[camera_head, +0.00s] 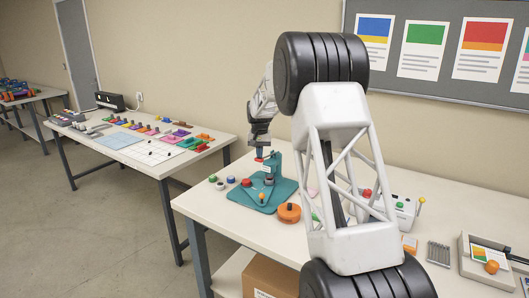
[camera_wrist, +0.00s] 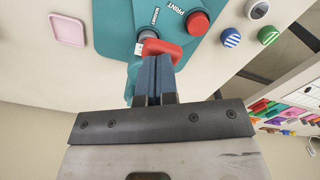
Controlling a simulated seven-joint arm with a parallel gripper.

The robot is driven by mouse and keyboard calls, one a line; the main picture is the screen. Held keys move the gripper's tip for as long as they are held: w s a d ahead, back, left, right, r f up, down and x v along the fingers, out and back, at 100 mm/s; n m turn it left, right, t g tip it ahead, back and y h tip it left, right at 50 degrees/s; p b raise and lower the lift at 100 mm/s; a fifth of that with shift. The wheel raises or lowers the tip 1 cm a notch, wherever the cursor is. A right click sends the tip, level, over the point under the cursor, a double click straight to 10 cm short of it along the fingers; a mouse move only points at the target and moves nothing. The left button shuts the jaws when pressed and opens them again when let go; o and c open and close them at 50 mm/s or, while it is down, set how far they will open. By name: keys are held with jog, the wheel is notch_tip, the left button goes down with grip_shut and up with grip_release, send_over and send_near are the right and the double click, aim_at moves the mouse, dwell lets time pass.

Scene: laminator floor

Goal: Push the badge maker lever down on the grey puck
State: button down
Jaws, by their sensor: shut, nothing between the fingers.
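The teal badge maker (camera_head: 283,190) stands on the near table, with a red lever end (camera_head: 260,158) at the top. In the wrist view, the red lever end (camera_wrist: 163,48) is right at the tips of my gripper (camera_wrist: 157,62). My gripper (camera_head: 262,149) is shut and empty, above the badge maker. I cannot tell whether its tips touch the lever. A grey puck (camera_head: 269,180) appears under the press head, partly hidden. A red puck (camera_wrist: 198,22) sits on the teal base by the word PRINT; it also shows in the head view (camera_head: 246,182).
Loose green (camera_head: 212,178) and blue (camera_head: 231,179) pucks lie left of the badge maker. An orange round thing (camera_head: 289,213) sits at its right front. My arm hides part of the table. A white device (camera_head: 402,210) stands further right. Another table (camera_head: 125,158) stands left.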

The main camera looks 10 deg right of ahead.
aim_at(260, 161)
jog(key=shift+f, duration=2.3)
jog(key=shift+r, duration=5.55)
